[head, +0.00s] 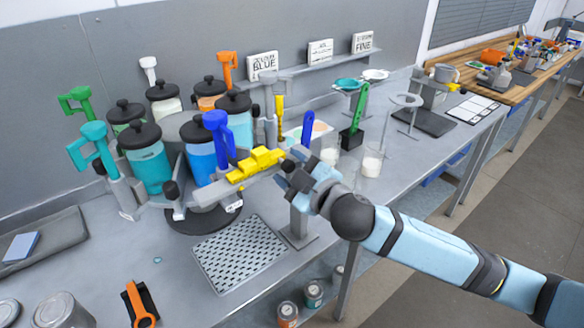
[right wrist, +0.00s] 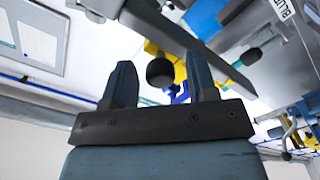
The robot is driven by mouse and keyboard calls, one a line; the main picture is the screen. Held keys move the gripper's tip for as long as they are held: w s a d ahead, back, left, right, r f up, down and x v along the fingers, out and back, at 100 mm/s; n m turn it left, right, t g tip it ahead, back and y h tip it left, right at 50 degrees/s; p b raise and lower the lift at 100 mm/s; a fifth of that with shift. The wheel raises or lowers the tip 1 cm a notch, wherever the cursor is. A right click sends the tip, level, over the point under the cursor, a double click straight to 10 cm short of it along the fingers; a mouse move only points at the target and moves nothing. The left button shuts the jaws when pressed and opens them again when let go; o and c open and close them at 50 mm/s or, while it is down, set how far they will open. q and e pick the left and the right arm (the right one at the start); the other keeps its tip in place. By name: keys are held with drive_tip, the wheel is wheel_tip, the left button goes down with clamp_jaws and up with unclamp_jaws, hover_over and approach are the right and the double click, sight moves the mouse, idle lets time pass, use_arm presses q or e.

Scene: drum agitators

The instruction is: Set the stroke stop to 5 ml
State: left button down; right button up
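A yellow stepped piece (head: 256,165) sits on a grey bar that runs out from the canister stand, in the middle of the head view. I take it to be part of the stroke stop; no ml marks are readable. My right gripper (head: 285,176) is at the right end of this bar, close to the yellow piece. In the right wrist view the two fingers of the right gripper (right wrist: 161,84) stand apart. A dark round knob (right wrist: 160,72) shows between them; I cannot tell whether they touch it. Yellow parts (right wrist: 158,52) show behind. My left gripper is not in view.
Canisters with black lids, such as a blue one (head: 201,158) and a teal one (head: 148,165), crowd the stand behind the bar. A perforated plate (head: 240,254) lies in front. Clear cups (head: 372,162) stand to the right. An orange-handled tool (head: 138,302) lies front left.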

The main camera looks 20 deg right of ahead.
sight(254, 172)
clamp_jaws()
drive_tip(key=a, duration=0.2)
drive_tip(key=s+a, duration=0.1)
drive_tip(key=a, duration=0.1)
drive_tip(key=s+a+p, duration=0.1)
drive_tip(key=a, duration=0.1)
drive_tip(key=shift+s, duration=0.1)
drive_tip(key=shift+d+f, duration=0.1)
drive_tip(key=shift+o, duration=0.2)
unclamp_jaws()
drive_tip(key=shift+o, duration=0.5)
drive_tip(key=shift+a, duration=0.25)
drive_tip(key=shift+d, duration=0.15)
